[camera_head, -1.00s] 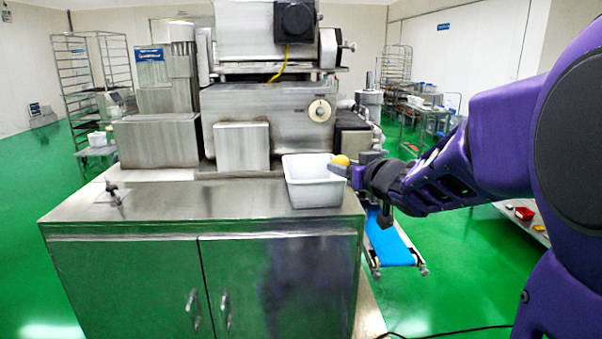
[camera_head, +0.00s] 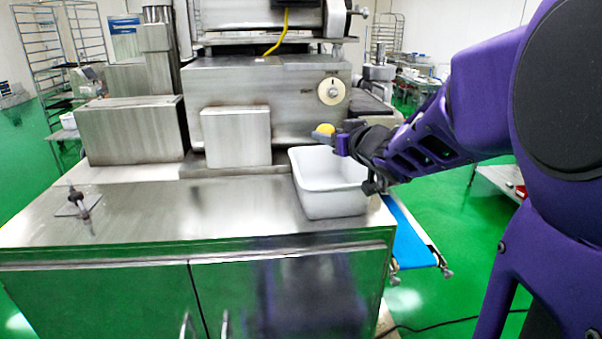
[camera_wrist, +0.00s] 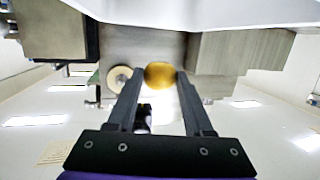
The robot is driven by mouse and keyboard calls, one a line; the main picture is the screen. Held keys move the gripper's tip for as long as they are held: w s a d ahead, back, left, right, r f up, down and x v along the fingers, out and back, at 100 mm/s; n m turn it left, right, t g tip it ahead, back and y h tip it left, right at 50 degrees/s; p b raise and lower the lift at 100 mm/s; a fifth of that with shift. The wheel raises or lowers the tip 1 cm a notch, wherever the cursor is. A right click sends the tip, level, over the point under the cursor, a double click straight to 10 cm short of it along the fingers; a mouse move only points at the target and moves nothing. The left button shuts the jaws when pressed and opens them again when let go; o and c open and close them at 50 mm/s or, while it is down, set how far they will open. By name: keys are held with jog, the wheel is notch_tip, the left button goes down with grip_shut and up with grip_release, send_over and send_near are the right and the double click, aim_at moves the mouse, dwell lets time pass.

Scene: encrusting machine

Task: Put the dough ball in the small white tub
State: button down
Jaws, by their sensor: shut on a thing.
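The dough ball (camera_head: 325,129) is a small yellow ball held at the tips of my gripper (camera_head: 334,138). It also shows in the wrist view (camera_wrist: 159,75) between the two dark fingers of my gripper (camera_wrist: 158,78), which is shut on it. The small white tub (camera_head: 331,200) is a rectangular open tub on the right end of the steel cabinet top. In the head view the ball and fingertips appear over the tub's far rim, above it. The tub's far right corner is partly hidden by my arm. I cannot tell the exact height above the tub.
The steel cabinet top (camera_head: 160,215) is mostly clear left of the tub. A small metal fitting (camera_head: 80,203) stands at its left. The steel machine (camera_head: 265,90) rises behind the tub. A blue conveyor belt (camera_head: 410,243) lies lower at the right.

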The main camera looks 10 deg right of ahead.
jog(key=shift+s+f+b, duration=0.1)
jog(key=shift+f+b, duration=1.05)
jog(key=shift+f, duration=1.6)
jog(key=shift+c, duration=1.1)
grip_release()
